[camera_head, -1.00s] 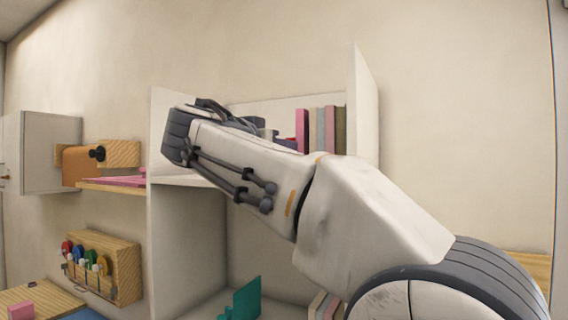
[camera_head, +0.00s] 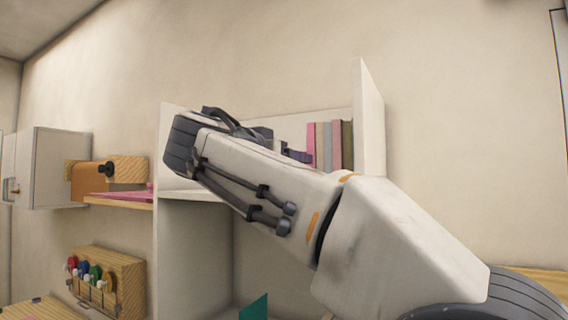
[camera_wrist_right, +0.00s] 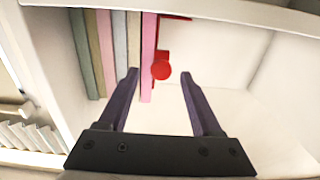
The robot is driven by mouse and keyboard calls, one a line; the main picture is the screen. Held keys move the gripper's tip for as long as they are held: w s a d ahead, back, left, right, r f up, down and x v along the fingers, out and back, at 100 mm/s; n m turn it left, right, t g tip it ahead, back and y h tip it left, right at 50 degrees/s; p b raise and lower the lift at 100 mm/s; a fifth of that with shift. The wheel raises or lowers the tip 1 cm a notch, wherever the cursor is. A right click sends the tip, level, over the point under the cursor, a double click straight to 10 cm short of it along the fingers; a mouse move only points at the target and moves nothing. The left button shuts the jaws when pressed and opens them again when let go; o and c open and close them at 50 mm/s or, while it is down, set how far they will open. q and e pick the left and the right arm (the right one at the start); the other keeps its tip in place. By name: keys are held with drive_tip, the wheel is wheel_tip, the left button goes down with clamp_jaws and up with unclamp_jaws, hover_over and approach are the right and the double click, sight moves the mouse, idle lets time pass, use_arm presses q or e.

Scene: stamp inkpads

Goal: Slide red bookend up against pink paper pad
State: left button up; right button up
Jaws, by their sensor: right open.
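The pink paper pad (camera_head: 311,146) stands upright at the left end of a row of pads on the upper shelf. In the right wrist view the pink pad (camera_wrist_right: 148,55) is at the right end of that row. The red bookend (camera_wrist_right: 162,40) with its round knob stands close beside the pink pad; I cannot tell whether they touch. My right gripper (camera_wrist_right: 160,74) is open, its fingers pointing into the shelf, with the knob in line between the fingertips. In the head view my right arm hides the bookend and most of the gripper. My left gripper is not in view.
Grey, tan and dark green pads (camera_head: 336,146) continue the row up to the shelf's side wall (camera_head: 369,122). The wrist view shows bare shelf on the bookend's other side. A rack with coloured-handled items (camera_head: 105,282) hangs at lower left.

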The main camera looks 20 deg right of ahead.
drive_tip(key=b+v, duration=0.2)
drive_tip(key=v, duration=0.6)
drive_tip(key=shift+s+a, duration=0.2)
drive_tip(key=shift+s, duration=0.15)
drive_tip(key=a+f+n+g+y, duration=0.1)
drive_tip(key=a+f+n+y, duration=0.2)
drive_tip(key=f, duration=0.6)
drive_tip(key=a+f+n+g+y, duration=0.1)
drive_tip(key=f+n+y, duration=0.1)
drive_tip(key=f+n, duration=0.5)
drive_tip(key=a+f+n+g+y, duration=0.2)
drive_tip(key=f+y, duration=0.1)
drive_tip(key=f, duration=0.8)
drive_tip(key=s+f+n+g+y, duration=0.2)
drive_tip(key=s+f+g, duration=0.2)
drive_tip(key=s+f, duration=0.7)
drive_tip(key=s+f+n+g+y, duration=0.1)
drive_tip(key=s+f+g+y, duration=0.2)
drive_tip(key=s+f, duration=0.9)
wheel_tip(320, 180, down, 5)
drive_tip(key=shift+d+r+n+g+b, duration=0.25)
drive_tip(key=shift+d+n+g, duration=0.2)
drive_tip(key=shift+g, duration=0.65)
